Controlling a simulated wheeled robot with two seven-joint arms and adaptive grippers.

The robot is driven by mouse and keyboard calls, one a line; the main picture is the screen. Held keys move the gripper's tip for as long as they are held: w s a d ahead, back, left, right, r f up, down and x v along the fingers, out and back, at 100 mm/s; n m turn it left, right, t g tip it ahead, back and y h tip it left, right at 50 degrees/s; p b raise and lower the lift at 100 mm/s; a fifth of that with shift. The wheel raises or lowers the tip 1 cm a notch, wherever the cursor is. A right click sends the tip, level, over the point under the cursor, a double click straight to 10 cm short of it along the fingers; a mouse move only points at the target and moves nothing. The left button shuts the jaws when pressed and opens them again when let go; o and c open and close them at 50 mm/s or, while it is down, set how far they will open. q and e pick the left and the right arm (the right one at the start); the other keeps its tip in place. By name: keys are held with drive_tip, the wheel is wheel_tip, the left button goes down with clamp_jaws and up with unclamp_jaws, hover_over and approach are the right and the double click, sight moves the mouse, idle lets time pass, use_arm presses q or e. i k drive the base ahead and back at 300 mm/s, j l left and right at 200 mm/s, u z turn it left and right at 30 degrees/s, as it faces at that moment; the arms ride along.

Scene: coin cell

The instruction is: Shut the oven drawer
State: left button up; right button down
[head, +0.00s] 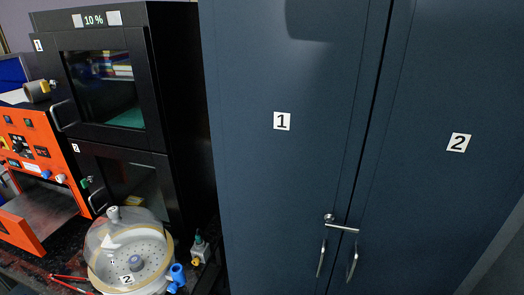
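An orange oven-like unit (33,143) stands at the left edge, partly cut off by the frame. It has dark displays and several blue and white knobs on its front. Below them is a grey opening (50,203). An orange front panel (20,234), which looks like the drawer front, stands out from the body at the lower left, so the drawer appears open. Neither of my grippers is in the head view.
A glass-domed desiccator (130,245) stands on the dark bench close to the right of the orange panel. Black cabinets (105,140) with windowed doors rise behind it. A tall blue cabinet (280,170) fills the right. Red tools (72,283) lie on the bench.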

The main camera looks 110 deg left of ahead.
sight(28, 219)
drive_tip(key=u, duration=5.55)
drive_tip(key=i+j+u, duration=0.15)
drive_tip(key=i+u, duration=0.25)
drive_tip(key=i, duration=0.4)
